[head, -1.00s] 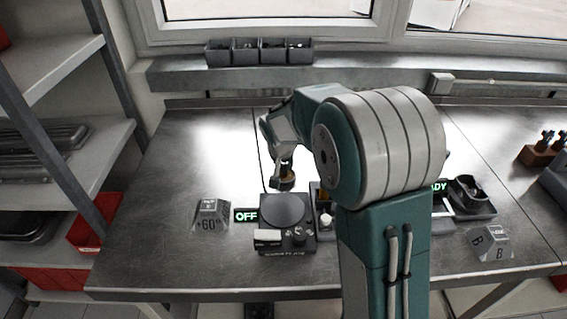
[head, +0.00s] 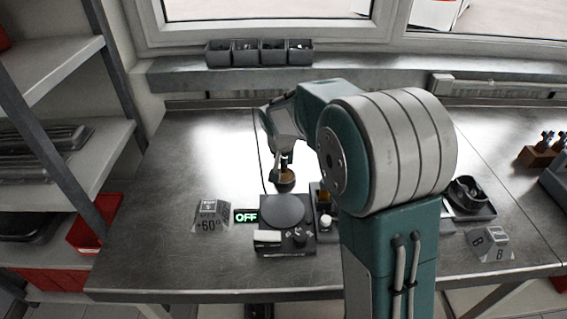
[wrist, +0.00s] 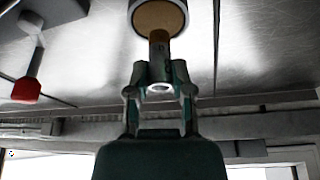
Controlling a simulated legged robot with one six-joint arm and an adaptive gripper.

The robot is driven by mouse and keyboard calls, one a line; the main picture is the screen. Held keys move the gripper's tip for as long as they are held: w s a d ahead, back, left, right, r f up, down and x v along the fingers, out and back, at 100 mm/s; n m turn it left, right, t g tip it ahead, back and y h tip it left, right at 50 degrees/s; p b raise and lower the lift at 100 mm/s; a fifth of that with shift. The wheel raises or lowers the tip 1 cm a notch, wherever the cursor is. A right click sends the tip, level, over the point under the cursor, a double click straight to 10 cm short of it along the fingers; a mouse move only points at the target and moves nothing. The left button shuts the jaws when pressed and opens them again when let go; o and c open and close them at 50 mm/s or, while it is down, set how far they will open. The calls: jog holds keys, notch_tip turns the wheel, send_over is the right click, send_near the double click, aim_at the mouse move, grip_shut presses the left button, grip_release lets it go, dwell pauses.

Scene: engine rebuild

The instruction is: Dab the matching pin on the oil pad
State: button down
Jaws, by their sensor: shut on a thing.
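My gripper (wrist: 160,80) is shut on a grey metal pin (wrist: 158,65), whose hollow end faces the wrist camera. The pin's far end looks brownish and points at the tan face of the round oil pad (wrist: 158,17). In the head view, the oil pad (head: 286,182) is a small dark-rimmed cup behind the hot plate. My gripper (head: 284,160) is right above it, with the pin pointing down. I cannot tell whether the pin touches the pad.
The black hot plate (head: 283,210) shows a green OFF sign (head: 246,216). A red-tipped tool (wrist: 27,90) shows in the wrist view. The left bench is clear.

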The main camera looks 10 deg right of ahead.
jog(key=shift+r, duration=2.3)
